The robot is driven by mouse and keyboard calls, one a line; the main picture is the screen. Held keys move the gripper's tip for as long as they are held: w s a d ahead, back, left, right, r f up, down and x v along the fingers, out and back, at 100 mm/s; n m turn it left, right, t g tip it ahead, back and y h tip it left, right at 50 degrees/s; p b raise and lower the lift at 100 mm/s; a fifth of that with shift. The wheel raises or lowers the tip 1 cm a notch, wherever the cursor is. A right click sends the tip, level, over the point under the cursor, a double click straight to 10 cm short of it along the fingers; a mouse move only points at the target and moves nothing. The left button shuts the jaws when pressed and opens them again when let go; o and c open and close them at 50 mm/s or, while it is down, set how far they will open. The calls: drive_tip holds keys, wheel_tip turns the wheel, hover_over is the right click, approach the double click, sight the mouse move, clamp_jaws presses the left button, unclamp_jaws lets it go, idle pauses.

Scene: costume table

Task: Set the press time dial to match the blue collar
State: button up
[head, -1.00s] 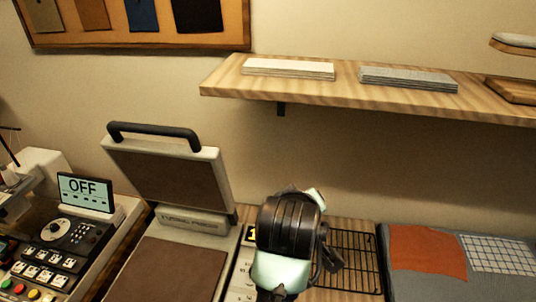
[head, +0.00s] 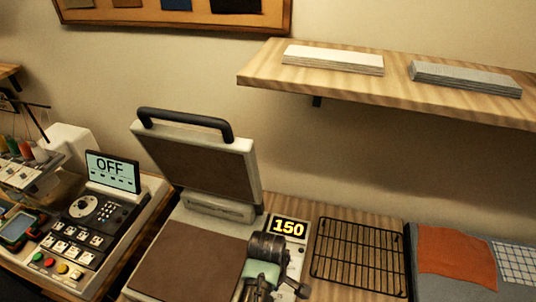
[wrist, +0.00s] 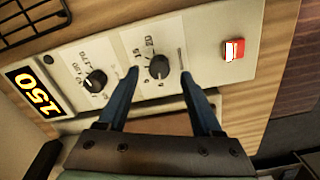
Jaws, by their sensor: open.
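The heat press (head: 194,255) stands open in the head view, its lid raised. Its control panel also shows in the wrist view (wrist: 205,50), with two black dials. The dial marked with numbers such as 15 and 20 (wrist: 158,67) lies between the fingertips of my gripper (wrist: 160,76), which is open with a finger on either side. I cannot tell whether they touch it or read its setting exactly. The other dial (wrist: 95,80) is nearer the display. In the head view my arm hides the dials. I cannot make out a blue collar.
A yellow-digit display (head: 288,228) reads 150. A red switch (wrist: 234,49) is on the panel. A black wire rack (head: 358,257) lies right of the press. A sewing machine with an OFF screen (head: 112,171) stands left. A blue swatch (head: 174,4) hangs on the board. A shelf (head: 400,88) is above.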

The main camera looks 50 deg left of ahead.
drive_tip(key=shift+f, duration=1.5)
clamp_jaws()
